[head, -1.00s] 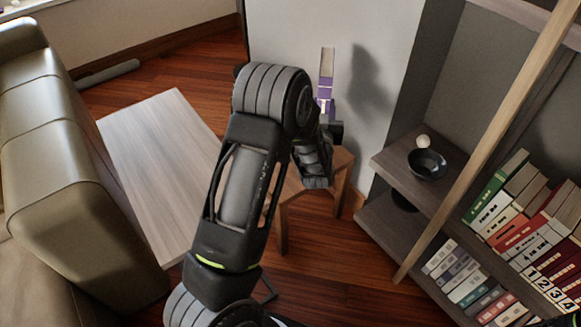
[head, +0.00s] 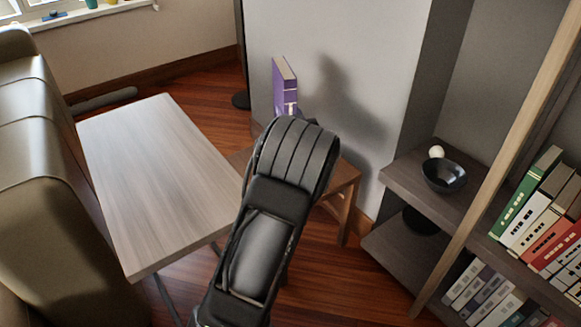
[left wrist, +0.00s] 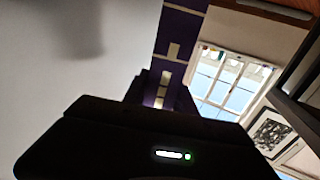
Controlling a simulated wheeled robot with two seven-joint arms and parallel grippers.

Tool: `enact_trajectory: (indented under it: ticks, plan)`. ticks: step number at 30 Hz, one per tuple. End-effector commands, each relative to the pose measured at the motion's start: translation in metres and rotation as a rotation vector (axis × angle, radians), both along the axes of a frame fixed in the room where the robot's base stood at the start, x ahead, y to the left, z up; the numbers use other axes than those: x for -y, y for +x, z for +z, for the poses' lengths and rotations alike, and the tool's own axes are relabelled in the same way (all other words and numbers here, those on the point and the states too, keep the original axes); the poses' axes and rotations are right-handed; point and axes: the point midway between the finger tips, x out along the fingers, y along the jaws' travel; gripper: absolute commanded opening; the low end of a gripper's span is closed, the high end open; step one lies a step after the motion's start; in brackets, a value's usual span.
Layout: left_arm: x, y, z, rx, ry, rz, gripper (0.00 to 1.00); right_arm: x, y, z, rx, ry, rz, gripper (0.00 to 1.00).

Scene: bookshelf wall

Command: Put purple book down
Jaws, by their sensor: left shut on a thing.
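The purple book (head: 285,88) stands nearly upright in the head view, in front of the pale wall and above a small wooden stool (head: 343,180). My left arm hides its lower end, so I cannot tell whether it touches the stool. In the left wrist view, the purple book (left wrist: 178,40) rises from between the dark fingers of my left gripper (left wrist: 160,92), which is shut on it. In the head view my arm mostly covers this gripper. My right gripper is not in view.
A pale wooden table (head: 155,170) with a bare top stands left of the stool, beside a beige sofa (head: 55,220). On the right, a shelf unit (head: 405,180) holds a dark bowl (head: 443,176), a white ball (head: 436,152) and several books (head: 530,205).

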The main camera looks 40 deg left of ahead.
Motion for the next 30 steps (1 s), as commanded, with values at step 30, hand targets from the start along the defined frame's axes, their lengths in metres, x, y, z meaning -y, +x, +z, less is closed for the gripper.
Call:
enact_trajectory:
  ticks: [30]
  plan:
    - [0.000, 0.000, -0.072, 0.004, 0.005, 0.000, 0.00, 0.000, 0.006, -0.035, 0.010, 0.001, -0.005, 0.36]
